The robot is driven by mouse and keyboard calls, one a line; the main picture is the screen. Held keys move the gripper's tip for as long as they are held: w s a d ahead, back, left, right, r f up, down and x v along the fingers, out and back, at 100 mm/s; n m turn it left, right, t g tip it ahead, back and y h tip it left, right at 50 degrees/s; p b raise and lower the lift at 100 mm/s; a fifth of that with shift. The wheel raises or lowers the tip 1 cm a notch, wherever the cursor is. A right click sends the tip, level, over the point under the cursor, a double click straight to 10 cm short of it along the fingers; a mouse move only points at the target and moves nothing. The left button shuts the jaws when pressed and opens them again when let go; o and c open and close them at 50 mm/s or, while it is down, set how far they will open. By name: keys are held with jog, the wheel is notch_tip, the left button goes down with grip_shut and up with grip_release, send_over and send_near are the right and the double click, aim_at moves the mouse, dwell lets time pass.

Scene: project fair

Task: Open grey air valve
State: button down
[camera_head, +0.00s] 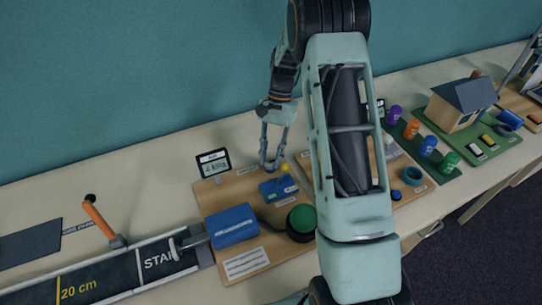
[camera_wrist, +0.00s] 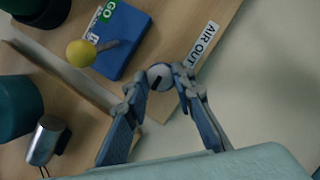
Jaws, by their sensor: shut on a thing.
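The grey air valve (camera_wrist: 160,76) shows in the wrist view as a round grey knob with a dark slot, near the AIR OUT label (camera_wrist: 199,46). My gripper (camera_wrist: 160,86) has its fingertips closed around the knob, one on each side. In the head view my gripper (camera_head: 272,167) points down at the back edge of the wooden board (camera_head: 210,195), behind the blue box. I cannot make out the valve there.
A blue box (camera_head: 272,192) with a yellow-knobbed lever (camera_wrist: 81,53) stands close by. A green dome button (camera_head: 302,217) and a blue cylinder (camera_head: 233,226) stand in front. Other displays fill the table's right side.

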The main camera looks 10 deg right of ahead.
jog(key=c, duration=1.6)
grip_release()
jog(key=shift+r, duration=0.1)
jog(key=v, duration=1.2)
jog(key=shift+a, duration=0.1)
